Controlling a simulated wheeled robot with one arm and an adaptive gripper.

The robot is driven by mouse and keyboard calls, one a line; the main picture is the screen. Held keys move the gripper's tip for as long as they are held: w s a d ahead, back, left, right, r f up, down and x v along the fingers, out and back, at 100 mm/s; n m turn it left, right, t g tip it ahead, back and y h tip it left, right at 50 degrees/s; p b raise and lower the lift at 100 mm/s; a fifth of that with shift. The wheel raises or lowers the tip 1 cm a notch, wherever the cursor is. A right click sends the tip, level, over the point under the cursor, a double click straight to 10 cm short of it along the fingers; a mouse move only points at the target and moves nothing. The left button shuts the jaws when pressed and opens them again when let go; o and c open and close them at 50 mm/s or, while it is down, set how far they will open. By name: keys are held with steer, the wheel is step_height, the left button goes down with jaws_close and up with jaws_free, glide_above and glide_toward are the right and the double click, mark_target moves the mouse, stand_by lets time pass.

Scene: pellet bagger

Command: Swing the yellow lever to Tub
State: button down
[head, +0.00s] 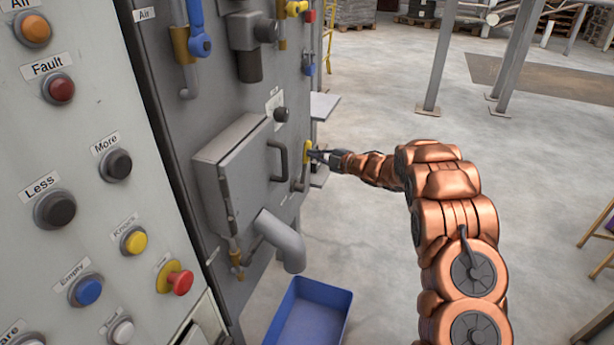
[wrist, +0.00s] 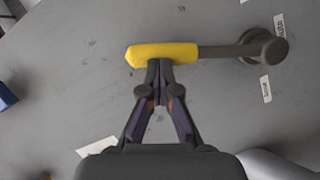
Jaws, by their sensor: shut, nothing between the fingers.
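The yellow lever (wrist: 165,54) lies across the upper middle of the wrist view. Its yellow grip is at the left, and a grey rod runs right to a round pivot (wrist: 268,46) on the grey panel. Two small labels sit beside the pivot, and their words are hard to read. My gripper (wrist: 160,68) is shut, with its fingertips at the underside of the yellow grip. Whether they touch it is hard to tell. In the head view, my gripper (head: 322,155) is at the panel's right side, beside the small yellow grip (head: 308,158).
A grey box door with a handle (head: 232,165) sticks out left of my gripper. A grey spout (head: 280,240) hangs below it, above a blue tub (head: 312,315) on the floor. A control panel with several buttons (head: 55,208) stands at the left. The floor at right is mostly clear.

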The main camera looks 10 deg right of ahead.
steer(key=shift+w+d+p, duration=0.1)
steer(key=shift+w+p, duration=0.25)
steer(key=shift+w, duration=0.05)
stand_by(0.4)
steer(key=s+a+r+b+v, duration=0.1)
steer(key=v, duration=1.2)
steer(key=shift+a+r, duration=0.15)
steer(key=shift+a, duration=0.15)
